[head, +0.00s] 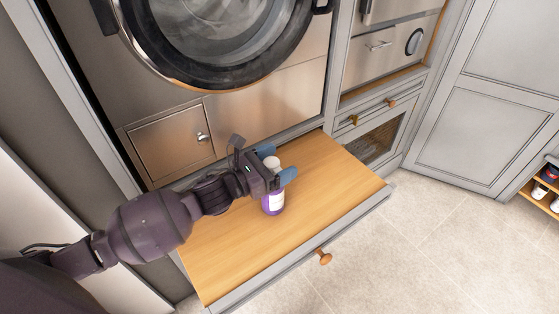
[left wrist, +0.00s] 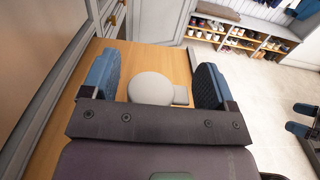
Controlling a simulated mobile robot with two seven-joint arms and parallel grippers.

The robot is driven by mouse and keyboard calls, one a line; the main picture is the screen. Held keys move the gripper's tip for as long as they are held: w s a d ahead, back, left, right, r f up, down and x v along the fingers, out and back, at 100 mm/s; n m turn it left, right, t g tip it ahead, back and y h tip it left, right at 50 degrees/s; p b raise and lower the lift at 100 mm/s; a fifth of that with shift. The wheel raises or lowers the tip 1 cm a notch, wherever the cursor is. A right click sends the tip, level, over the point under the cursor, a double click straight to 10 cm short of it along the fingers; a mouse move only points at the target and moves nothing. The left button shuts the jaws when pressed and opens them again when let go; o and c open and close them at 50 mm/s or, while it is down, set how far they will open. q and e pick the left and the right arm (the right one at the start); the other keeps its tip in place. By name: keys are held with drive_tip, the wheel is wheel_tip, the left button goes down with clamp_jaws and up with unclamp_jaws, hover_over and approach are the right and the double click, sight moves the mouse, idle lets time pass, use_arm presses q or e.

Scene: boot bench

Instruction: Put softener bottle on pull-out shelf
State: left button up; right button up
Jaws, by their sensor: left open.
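The softener bottle (head: 274,203) is purple with a white label and a pale cap, and it stands upright on the wooden pull-out shelf (head: 230,255). The shelf is drawn out below the washing machine. My left gripper (head: 279,170) is at the bottle's upper part, with its blue fingers apart on either side. In the left wrist view the bottle's round white cap (left wrist: 151,88) sits between the two open fingers, with gaps at both sides. The gripper body partly hides the bottle in the head view.
The washing machine door (head: 215,30) is above the shelf. The shelf has a front lip with an orange-brown knob (head: 323,257). Small drawers and a grey cabinet (head: 482,105) stand to the right. A shoe rack (head: 545,190) is at the right edge. The tiled floor in front is clear.

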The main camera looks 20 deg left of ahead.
use_arm(q)
drive_tip(key=p+v, duration=0.1)
drive_tip(key=v, duration=1)
drive_tip(key=shift+s+a+p, duration=0.15)
drive_tip(key=shift+a+p, duration=0.05)
drive_tip(key=shift+p, duration=0.2)
use_arm(e)
drive_tip(key=shift+s+d+r, duration=0.15)
drive_tip(key=shift+s+r, duration=0.15)
drive_tip(key=shift+s, duration=0.3)
drive_tip(key=shift+w+r, duration=0.1)
